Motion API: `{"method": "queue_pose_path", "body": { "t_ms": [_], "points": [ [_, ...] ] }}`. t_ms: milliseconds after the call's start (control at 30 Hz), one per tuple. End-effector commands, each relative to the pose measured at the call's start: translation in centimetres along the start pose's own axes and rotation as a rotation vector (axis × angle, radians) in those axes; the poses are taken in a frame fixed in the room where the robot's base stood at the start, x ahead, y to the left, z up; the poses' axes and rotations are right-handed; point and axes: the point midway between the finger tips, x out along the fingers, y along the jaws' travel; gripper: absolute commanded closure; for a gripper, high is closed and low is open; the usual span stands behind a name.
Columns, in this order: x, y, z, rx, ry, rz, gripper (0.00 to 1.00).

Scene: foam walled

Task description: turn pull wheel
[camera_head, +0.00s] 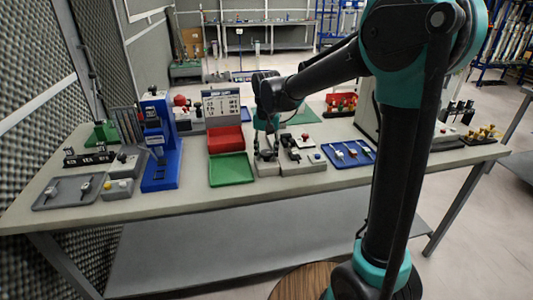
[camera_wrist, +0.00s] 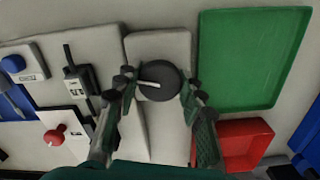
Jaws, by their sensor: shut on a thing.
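The wheel (camera_wrist: 158,72) is a dark round disc with a pale bar across its face, on a light grey housing (camera_wrist: 152,45) in the wrist view. My gripper (camera_wrist: 160,84) has one finger at each side of the wheel and is shut on its rim. In the head view my gripper (camera_head: 266,152) is down at the grey housing, just right of the green tray, and the wheel is mostly hidden behind the fingers.
A green tray (camera_head: 231,169) and a red bin (camera_head: 226,138) stand close on the left. A switch box (camera_head: 305,141) and a blue tray (camera_head: 349,153) are to the right. A blue stand (camera_head: 160,150) is further left. The table's front strip is clear.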

Motion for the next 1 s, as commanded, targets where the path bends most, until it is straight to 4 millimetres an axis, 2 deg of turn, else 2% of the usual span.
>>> {"method": "queue_pose_path", "body": {
  "t_ms": [33, 67, 200, 500, 633, 767, 1000],
  "points": [
    [0.0, 0.0, 0.0, 0.0, 0.0, 0.0, 0.9],
    [0.0, 0.0, 0.0, 0.0, 0.0, 0.0, 0.57],
    [0.0, 0.0, 0.0, -0.001, 0.0, 0.0, 0.4],
    [-0.1, 0.0, 0.0, -0.001, 0.0, 0.0, 0.39],
    [-0.9, 0.0, 0.0, -0.001, 0.0, 0.0, 0.39],
    [-2.8, 0.0, 0.0, -0.001, 0.0, 0.0, 0.39],
    [-7.7, 0.0, 0.0, -0.001, 0.0, 0.0, 0.39]
  ]
}}
